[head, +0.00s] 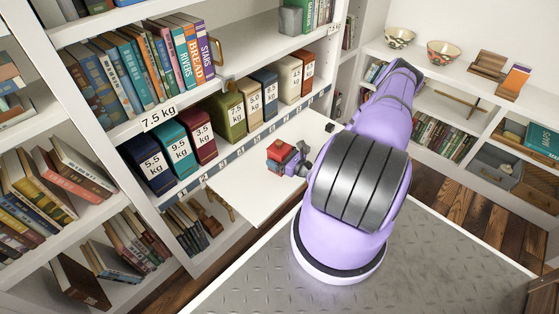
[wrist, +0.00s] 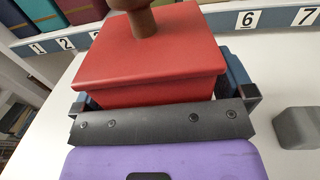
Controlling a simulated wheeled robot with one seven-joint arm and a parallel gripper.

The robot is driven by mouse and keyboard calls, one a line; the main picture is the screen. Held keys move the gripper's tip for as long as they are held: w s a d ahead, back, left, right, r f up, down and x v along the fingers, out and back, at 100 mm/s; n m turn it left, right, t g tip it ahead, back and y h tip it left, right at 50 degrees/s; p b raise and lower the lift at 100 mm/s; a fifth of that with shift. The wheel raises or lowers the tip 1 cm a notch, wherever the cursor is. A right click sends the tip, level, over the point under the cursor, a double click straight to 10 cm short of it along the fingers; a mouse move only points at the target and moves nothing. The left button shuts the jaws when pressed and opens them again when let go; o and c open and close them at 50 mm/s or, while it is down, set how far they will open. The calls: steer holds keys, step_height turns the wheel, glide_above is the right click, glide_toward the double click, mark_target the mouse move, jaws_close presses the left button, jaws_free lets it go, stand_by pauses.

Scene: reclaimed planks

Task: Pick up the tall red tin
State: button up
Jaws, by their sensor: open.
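A red tin (head: 280,150) with a brown knob on its lid stands on the white board in front of the shelf. In the wrist view the red tin (wrist: 150,60) fills the upper middle, seen from above, so its height is hard to judge. My gripper (head: 287,161) is at the tin, and in the wrist view my gripper (wrist: 165,98) has its fingers apart, one at each side of the tin. The jaws are open. Whether the fingers touch the tin's sides is hidden, as is the tin's lower part.
A row of weight-labelled canisters (head: 178,148) stands on the shelf behind numbered edge labels (wrist: 248,18). A small dark block (head: 330,127) sits on the white board (head: 245,195); a grey block (wrist: 297,127) shows right of my gripper.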

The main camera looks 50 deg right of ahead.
steer(key=c, duration=1.4)
